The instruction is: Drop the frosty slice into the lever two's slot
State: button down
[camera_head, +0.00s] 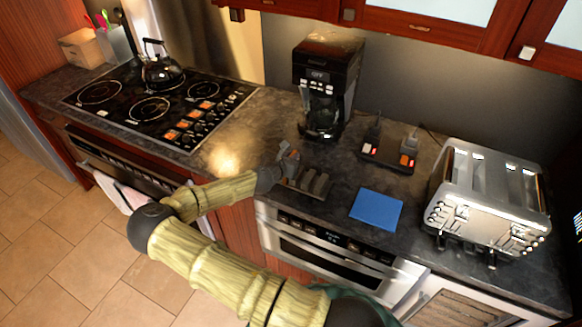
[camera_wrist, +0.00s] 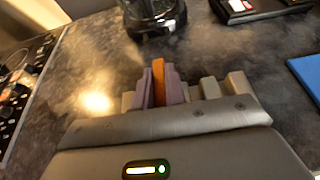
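My gripper (camera_head: 287,160) is over the left end of a small grey rack (camera_head: 318,186) on the counter. In the wrist view, the purple-grey fingers of my gripper (camera_wrist: 160,88) press on both sides of an upright orange-brown slice (camera_wrist: 159,80), seen edge-on. I cannot make out frost on it. Beige-grey rack dividers (camera_wrist: 210,89) stand beside the fingers; the slice's lower part is hidden. The silver toaster (camera_head: 487,185) stands at the right, with long slots on top and levers and knobs on its front. Lever numbers are not legible.
A blue square mat (camera_head: 377,209) lies between rack and toaster. A black coffee maker (camera_head: 325,85) and a dark tray (camera_head: 387,155) with small items stand behind. The stovetop (camera_head: 160,105) with a kettle (camera_head: 162,68) is left. Red cabinets (camera_head: 440,25) hang above.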

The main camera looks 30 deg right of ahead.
dwell(0.3)
notch_tip(320, 180, up, 10)
jog(key=shift+r+b, duration=0.1)
jog(key=shift+b, duration=1.15)
